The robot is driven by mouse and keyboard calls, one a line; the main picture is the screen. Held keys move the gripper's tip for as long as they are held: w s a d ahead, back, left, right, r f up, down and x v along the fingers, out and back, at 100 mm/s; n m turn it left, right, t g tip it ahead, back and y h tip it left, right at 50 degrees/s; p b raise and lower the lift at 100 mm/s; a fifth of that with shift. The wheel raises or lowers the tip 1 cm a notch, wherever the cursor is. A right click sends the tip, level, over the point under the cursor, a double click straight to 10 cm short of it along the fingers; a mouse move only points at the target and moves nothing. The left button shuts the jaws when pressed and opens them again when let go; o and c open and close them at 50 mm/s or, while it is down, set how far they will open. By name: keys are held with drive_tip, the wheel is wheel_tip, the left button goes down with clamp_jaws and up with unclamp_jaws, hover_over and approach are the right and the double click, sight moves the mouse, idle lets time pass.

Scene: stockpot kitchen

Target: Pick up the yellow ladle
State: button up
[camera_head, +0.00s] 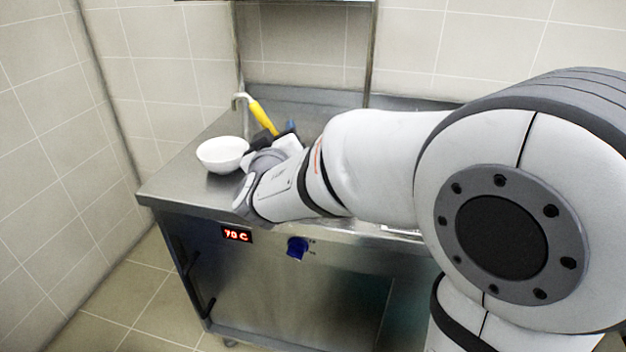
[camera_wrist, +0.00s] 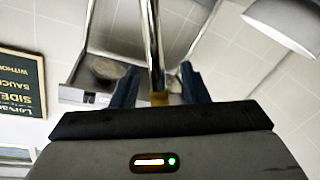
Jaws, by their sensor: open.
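The yellow ladle (camera_head: 262,117) stands tilted at the back left of the steel counter, with its bare metal hook end up and to the left. My gripper (camera_head: 276,131) is at the lower part of its yellow handle; my wrist hides what lies below. In the wrist view, my gripper (camera_wrist: 159,84) is open. The ladle's metal rod (camera_wrist: 152,40) runs up between the two blue fingers, with a bit of yellow showing low between them. A gap shows on each side, and I see no finger clearly touching it.
A white bowl (camera_head: 222,154) stands on the steel counter (camera_head: 168,184), just left of my wrist. Tiled walls close off the left and back. A thin metal post (camera_head: 371,55) rises behind my arm. A blue knob (camera_head: 297,248) is on the counter front.

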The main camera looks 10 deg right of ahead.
drive_tip(key=shift+c, duration=0.5)
clamp_jaws()
